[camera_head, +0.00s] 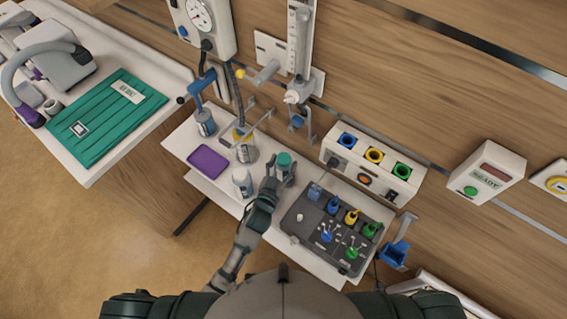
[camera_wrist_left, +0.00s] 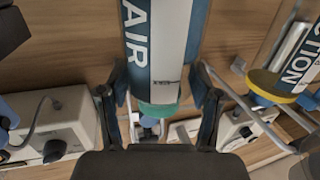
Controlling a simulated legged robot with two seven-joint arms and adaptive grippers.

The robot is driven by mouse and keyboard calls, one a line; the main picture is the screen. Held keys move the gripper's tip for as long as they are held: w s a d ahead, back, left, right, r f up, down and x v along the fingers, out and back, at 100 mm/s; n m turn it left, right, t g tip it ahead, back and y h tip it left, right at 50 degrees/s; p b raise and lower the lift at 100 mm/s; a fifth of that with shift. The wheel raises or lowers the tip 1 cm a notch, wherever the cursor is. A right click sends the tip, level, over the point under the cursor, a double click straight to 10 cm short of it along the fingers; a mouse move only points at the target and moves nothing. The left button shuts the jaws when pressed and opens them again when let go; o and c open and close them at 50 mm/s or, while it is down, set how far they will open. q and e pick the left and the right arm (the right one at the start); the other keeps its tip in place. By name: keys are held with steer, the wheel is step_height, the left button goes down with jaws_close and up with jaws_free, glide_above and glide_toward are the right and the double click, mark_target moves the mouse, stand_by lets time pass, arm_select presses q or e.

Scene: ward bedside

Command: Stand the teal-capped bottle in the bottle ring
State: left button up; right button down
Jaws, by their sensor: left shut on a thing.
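My left gripper (camera_head: 276,172) is shut on the teal-capped bottle (camera_head: 285,162) above the white table, near its back edge. The fingers hide part of the bottle in the head view. Grey bracket arms (camera_head: 309,136) hang on the wall just behind the bottle. I cannot tell for sure which of them is the bottle ring. My right gripper is not in view.
A yellow-collared bottle (camera_head: 246,150), a white bottle (camera_head: 242,182) and a blue-topped jar (camera_head: 205,122) stand left of the gripper. A purple tray (camera_head: 207,161) lies beside them. A dark tray (camera_head: 296,226) with coloured connectors is to the right, a socket box (camera_head: 335,160) behind it.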

arm_select(q)
steer(key=shift+f, duration=0.3)
stand_by(0.5)
steer(key=shift+a+p, duration=0.1)
steer(key=shift+p, duration=0.5)
stand_by(1.4)
steer(key=shift+f, duration=0.1)
stand_by(0.8)
steer(key=o, duration=1.5)
steer(key=shift+f, duration=0.1)
